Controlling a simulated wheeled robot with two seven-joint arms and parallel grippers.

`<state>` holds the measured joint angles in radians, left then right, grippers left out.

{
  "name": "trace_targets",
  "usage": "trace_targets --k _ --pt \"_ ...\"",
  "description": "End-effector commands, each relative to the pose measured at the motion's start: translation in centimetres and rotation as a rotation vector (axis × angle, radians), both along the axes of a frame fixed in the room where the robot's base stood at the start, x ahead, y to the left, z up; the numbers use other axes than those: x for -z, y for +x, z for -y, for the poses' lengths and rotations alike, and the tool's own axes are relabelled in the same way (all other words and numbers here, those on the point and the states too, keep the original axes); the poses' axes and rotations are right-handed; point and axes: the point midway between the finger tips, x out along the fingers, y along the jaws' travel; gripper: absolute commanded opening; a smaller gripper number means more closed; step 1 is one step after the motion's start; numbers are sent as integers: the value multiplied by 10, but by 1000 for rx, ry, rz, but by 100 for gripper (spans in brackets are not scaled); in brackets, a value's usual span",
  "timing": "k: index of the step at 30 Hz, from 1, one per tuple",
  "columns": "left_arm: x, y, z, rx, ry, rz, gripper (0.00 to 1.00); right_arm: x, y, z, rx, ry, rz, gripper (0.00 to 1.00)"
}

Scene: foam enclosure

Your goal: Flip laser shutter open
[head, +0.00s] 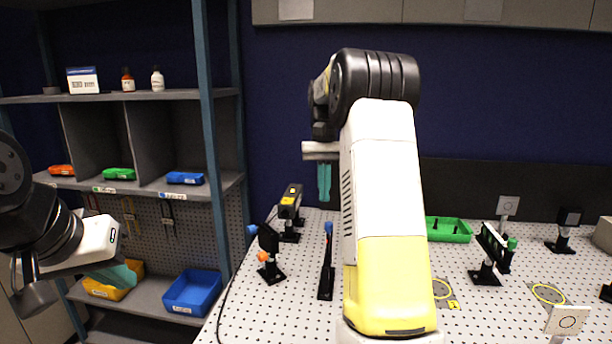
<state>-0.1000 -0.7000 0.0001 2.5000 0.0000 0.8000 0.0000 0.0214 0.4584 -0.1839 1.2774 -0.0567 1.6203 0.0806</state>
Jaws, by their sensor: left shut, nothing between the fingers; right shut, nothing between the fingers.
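The laser (290,202) is a black and yellow box on a post at the back left of the perforated white table. In front of it stands a black plate on a post (268,240) with a blue tip at its upper left and an orange knob. To its right is a slim upright black part with a blue tip (328,262). I cannot tell for sure which is the shutter. My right gripper (324,198) is shut and empty, pointing down above these parts. My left gripper (122,274) is shut and empty at the left, by the shelf.
My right arm hides the table's middle. A green tray (447,230) and mounted optics (490,250) stand to the right, with a white target card (567,320) at the front. At left, a shelf holds coloured bins, including a blue bin (192,292).

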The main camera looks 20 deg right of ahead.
Motion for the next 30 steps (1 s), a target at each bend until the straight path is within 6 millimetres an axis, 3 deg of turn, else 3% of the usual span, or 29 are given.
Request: trace_targets --k 3,9,22,26,30 --pt "0 0 0 0 0 0 0 -19 5 2 1 0 1 0" --pt "0 0 0 0 0 0 0 -37 9 3 1 -1 0 0" --pt "0 0 0 0 0 0 0 -40 8 3 -1 0 3 0" --pt "0 0 0 0 0 0 0 -50 -4 -4 -15 12 49 0" --pt "0 0 0 0 0 0 0 -67 -36 -20 -51 38 163 0"
